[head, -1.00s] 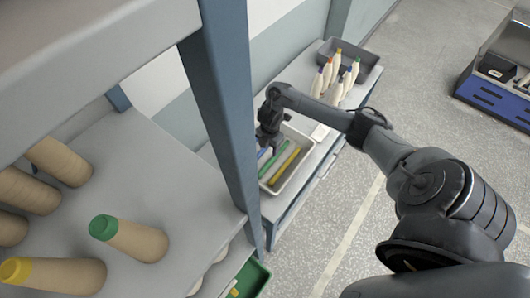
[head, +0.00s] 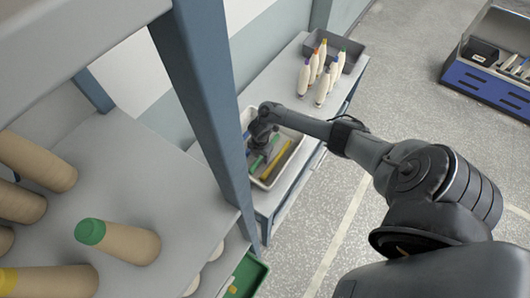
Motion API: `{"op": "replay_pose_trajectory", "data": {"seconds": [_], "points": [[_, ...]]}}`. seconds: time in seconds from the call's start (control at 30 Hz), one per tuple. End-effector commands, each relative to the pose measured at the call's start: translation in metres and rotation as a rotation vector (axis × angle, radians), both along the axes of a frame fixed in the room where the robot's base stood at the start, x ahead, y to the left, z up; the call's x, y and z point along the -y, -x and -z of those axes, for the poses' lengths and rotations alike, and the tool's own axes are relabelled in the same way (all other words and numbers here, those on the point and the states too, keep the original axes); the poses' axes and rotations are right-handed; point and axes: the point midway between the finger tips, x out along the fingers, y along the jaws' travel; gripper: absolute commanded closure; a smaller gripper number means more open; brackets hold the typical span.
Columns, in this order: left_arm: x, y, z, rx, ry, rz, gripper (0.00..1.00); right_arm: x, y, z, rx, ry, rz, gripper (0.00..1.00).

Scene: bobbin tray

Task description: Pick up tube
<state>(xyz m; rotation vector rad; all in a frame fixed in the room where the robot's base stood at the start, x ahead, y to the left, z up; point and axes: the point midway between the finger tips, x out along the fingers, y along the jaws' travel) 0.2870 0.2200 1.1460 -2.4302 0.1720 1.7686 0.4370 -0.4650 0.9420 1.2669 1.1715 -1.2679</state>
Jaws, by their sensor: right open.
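A white tray (head: 298,141) on the grey bench holds slim coloured tubes. A yellow tube (head: 276,160) lies along its right side. A green tube (head: 256,163) lies to the left of it, partly hidden by my gripper. My right gripper (head: 256,148) is over the left part of the tray, pointing down. It is open, but its fingers are small and dark, and I cannot tell whether they touch a tube. My left gripper is not in view.
A blue-grey post (head: 205,95) stands close on the left of the tray. A shelf (head: 120,160) with large cones is at the left. Several white bobbins (head: 322,88) and a grey bin (head: 348,52) are farther back on the bench. A blue cabinet (head: 487,78) stands at the right.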

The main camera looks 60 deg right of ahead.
Motion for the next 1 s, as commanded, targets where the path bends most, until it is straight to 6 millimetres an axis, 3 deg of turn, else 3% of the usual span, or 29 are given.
{"op": "replay_pose_trajectory", "data": {"seconds": [0.3, 0.67, 1.0], "points": [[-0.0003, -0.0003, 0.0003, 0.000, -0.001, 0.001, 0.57, -0.0002, -0.0001, 0.0036, 0.000, 0.000, 0.000, 0.47], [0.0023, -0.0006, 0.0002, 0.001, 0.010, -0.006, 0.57, -0.0001, 0.0000, 0.0034, 0.000, 0.000, 0.000, 1.00], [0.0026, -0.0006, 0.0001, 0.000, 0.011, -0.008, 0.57, 0.0001, -0.0001, 0.0022, 0.000, 0.000, 0.000, 1.00]]}}
